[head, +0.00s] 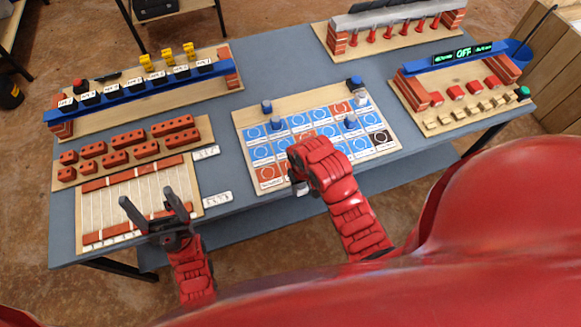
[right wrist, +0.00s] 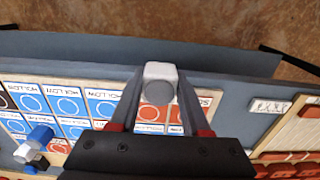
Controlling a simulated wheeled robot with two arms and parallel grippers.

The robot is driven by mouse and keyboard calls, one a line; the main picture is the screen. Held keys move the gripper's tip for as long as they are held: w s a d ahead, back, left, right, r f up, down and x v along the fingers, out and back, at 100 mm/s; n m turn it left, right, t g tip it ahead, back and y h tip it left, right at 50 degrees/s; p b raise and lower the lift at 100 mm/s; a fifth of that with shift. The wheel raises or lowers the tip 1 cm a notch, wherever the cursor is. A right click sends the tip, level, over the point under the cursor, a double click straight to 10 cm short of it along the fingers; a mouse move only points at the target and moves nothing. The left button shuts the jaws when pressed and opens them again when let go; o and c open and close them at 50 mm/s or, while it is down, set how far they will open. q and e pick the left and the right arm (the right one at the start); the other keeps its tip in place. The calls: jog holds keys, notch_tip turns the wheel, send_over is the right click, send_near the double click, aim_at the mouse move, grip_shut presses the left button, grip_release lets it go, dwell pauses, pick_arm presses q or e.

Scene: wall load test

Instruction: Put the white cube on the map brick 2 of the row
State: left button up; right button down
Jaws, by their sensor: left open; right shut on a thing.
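The map board (head: 315,98) lies in the middle of the table, with rows of blue and orange-brown cards, each with a ring. My right gripper (head: 301,186) is over its front edge, shut on a white cube with a grey round face (right wrist: 160,82). The arm hides part of the front cards in the head view. In the right wrist view the cube is between the fingertips, with orange cards (right wrist: 149,112) close by; I cannot tell whether it touches the board. My left gripper (head: 151,207) is open and empty over the striped board at the left.
Several blue and grey pegs, such as a pale one (head: 361,98), stand on the map board. Red bricks (head: 115,157) lie on a wooden board at the left. A blue rail (head: 140,93) stands behind them. A lit OFF panel (head: 463,53) is at the right.

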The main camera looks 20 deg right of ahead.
jog(key=w+b, duration=0.1)
jog(key=w, duration=0.2)
jog(key=w+f+b, duration=0.1)
jog(key=w+b, duration=0.1)
jog(key=w, duration=0.1)
jog(key=w+b, duration=0.1)
jog(key=w, duration=0.1)
jog(key=shift+w+d+f, duration=0.35)
jog(key=shift+w, duration=0.05)
jog(key=w, duration=0.3)
jog(key=shift+d+r, duration=0.15)
jog(key=shift+r, duration=0.1)
jog(key=shift+w, duration=0.15)
jog(key=shift+f+p, duration=0.2)
jog(key=shift+p, duration=0.1)
jog(key=shift+f+p, duration=0.35)
jog(key=shift+f, duration=0.05)
jog(key=shift+f+p, duration=0.5)
jog(key=shift+f, duration=0.65)
jog(key=shift+f, duration=0.1)
